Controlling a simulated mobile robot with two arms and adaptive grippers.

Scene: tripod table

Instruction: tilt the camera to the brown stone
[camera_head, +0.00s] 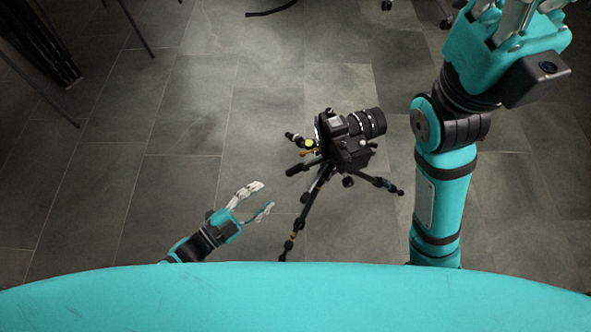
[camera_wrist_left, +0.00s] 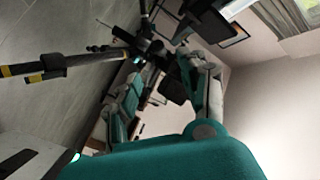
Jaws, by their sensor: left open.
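The black camera (camera_head: 350,140) sits on top of the tripod (camera_head: 318,185) in the head view, its lens pointing right. A handle sticks out to the left below the camera. My left gripper (camera_head: 267,195) is open and empty, to the lower left of the camera and apart from it. In the left wrist view, the open left gripper (camera_wrist_left: 160,66) points toward dark parts of the camera and tripod, and a tripod leg (camera_wrist_left: 65,63) comes in from the left. My right gripper (camera_head: 516,22) is at the top right, its fingers cut off by the edge. I see no brown stone.
The grey tiled floor (camera_head: 110,190) is clear around the tripod. Dark thin legs and a black object (camera_head: 38,45) stand at the top left. Chair-like wheeled feet (camera_head: 445,18) show at the top edge. A window (camera_wrist_left: 290,15) shows in the left wrist view.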

